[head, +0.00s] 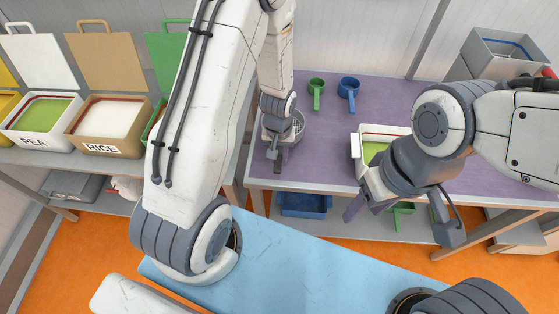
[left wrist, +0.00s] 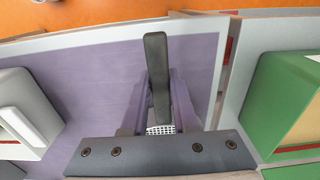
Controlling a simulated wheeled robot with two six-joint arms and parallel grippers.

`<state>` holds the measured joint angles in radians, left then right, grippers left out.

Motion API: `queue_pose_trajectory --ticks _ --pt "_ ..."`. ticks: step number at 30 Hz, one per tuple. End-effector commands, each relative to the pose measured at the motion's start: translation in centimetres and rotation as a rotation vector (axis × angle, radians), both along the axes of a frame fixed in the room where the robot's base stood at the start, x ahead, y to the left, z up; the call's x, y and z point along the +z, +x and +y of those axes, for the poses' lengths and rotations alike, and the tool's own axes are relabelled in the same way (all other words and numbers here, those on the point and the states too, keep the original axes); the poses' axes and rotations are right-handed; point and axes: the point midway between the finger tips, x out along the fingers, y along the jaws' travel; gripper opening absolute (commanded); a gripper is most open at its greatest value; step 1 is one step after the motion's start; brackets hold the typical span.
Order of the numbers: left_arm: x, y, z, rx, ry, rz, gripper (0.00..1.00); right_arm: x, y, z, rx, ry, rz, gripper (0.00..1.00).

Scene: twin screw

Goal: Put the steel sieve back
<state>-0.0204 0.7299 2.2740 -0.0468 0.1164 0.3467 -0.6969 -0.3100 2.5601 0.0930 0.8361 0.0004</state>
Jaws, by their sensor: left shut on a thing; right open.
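The steel sieve (head: 298,122) is at the left end of the purple table, partly hidden by my left arm. My left gripper (head: 274,147) is shut on its dark grey handle, which points toward the front edge. In the left wrist view the handle (left wrist: 156,75) lies between the two purple fingers, with a bit of the mesh (left wrist: 160,130) below. Whether the sieve touches the table I cannot tell. My right gripper (head: 400,218) is open, its fingers spread near the table's front edge, in front of a white bin.
The purple table (head: 325,140) carries a green scoop (head: 316,92), a blue scoop (head: 349,92) and the white bin (head: 358,146) with green contents. On the left shelf stand PEA (head: 35,140) and RICE (head: 100,148) bins with raised lids. A blue tray (head: 303,205) is below the table.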

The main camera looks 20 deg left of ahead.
Motion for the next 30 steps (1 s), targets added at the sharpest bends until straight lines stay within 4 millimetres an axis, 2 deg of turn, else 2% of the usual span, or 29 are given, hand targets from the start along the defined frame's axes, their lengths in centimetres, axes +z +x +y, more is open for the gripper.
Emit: queue_pose_trajectory --ticks 3,6,19,20,21,22,30 --pt "-1.7 -0.2 0.0 -0.001 0.000 0.006 0.00 0.3 0.0 0.0 0.000 0.000 0.000 0.54" --pt "-3.3 -0.1 0.0 -0.001 0.000 0.004 0.00 -0.3 0.0 0.0 0.000 0.000 0.000 0.54" --pt "-3.9 0.0 -0.1 -0.001 0.000 0.001 0.00 -0.7 0.0 0.0 0.000 0.000 0.000 0.54" --pt "-3.9 0.0 -0.1 -0.001 -0.001 0.002 0.31 -0.7 0.0 0.0 0.000 0.000 0.000 0.54" --pt "-3.8 0.0 -0.1 -0.001 -0.001 0.002 0.46 -0.6 0.0 0.0 0.000 0.000 0.000 0.54" --pt "-3.8 0.0 -0.1 -0.001 -0.001 0.002 0.57 -0.6 0.0 0.0 0.000 0.000 0.000 0.54" --pt "-3.8 0.0 -0.1 -0.001 -0.001 0.002 0.57 -0.5 0.0 0.0 0.000 0.000 0.000 0.54"
